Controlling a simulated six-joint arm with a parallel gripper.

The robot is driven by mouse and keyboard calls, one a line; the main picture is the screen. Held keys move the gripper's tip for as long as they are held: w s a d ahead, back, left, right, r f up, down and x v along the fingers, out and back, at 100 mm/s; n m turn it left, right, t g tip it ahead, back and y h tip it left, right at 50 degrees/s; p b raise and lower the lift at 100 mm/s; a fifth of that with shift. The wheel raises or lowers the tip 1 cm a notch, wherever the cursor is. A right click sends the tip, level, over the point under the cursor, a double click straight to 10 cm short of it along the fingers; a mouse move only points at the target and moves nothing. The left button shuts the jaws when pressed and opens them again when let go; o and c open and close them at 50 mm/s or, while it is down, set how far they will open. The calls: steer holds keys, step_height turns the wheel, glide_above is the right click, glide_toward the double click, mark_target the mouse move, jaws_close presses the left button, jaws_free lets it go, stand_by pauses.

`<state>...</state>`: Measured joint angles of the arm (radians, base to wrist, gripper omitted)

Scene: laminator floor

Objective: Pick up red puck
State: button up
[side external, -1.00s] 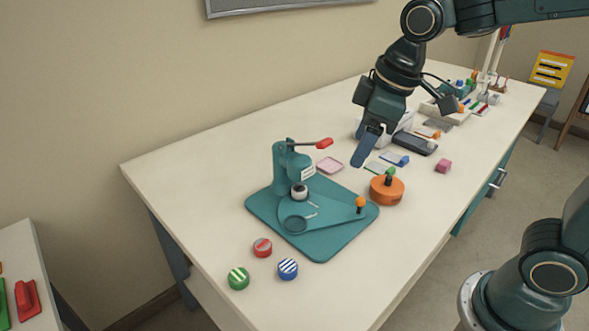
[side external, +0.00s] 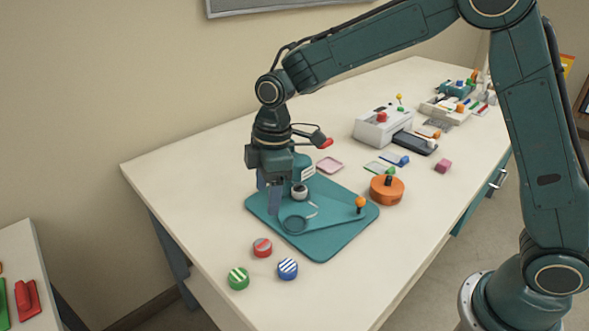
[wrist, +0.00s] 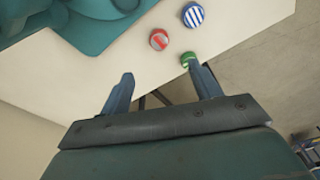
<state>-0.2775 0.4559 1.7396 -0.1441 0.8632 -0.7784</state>
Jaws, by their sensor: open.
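The red puck (side external: 262,248), with a pale stripe on top, lies on the cream table near its front left edge. It also shows in the wrist view (wrist: 159,39), beyond the space between my fingertips. A green striped puck (side external: 238,278) and a blue striped puck (side external: 288,269) lie close to it. My gripper (side external: 271,196) points down, open and empty, above the left part of the teal press base, behind the red puck and clear of it. In the wrist view my gripper (wrist: 160,82) has its fingers wide apart, and the right fingertip partly covers the green puck (wrist: 187,59).
The teal press (side external: 335,240) with a red-tipped lever stands right beside my gripper. An orange round block (side external: 387,191), a pink tray (side external: 330,165) and a white laminator (side external: 372,130) are farther right. The table in front of the pucks is clear.

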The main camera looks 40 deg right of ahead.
steer(key=shift+a+f, duration=0.1)
steer(key=shift+f, duration=0.1)
glide_above(262, 245)
steer(key=shift+s+d+f, duration=0.1)
steer(key=shift+d+f, duration=0.05)
steer(key=shift+f, duration=1.25)
steer(key=shift+s+d+f, duration=0.1)
steer(key=shift+f, duration=1.3)
steer(key=shift+d+f, duration=0.15)
steer(key=shift+f, duration=1.25)
steer(key=shift+f, duration=0.1)
steer(key=shift+w+a+f, duration=0.1)
steer(key=shift+a+f, duration=0.05)
steer(key=shift+f, duration=1.1)
steer(key=shift+w+a+f, duration=0.1)
steer(key=shift+f, duration=1.1)
steer(key=shift+c, duration=0.2)
steer(key=c, duration=1)
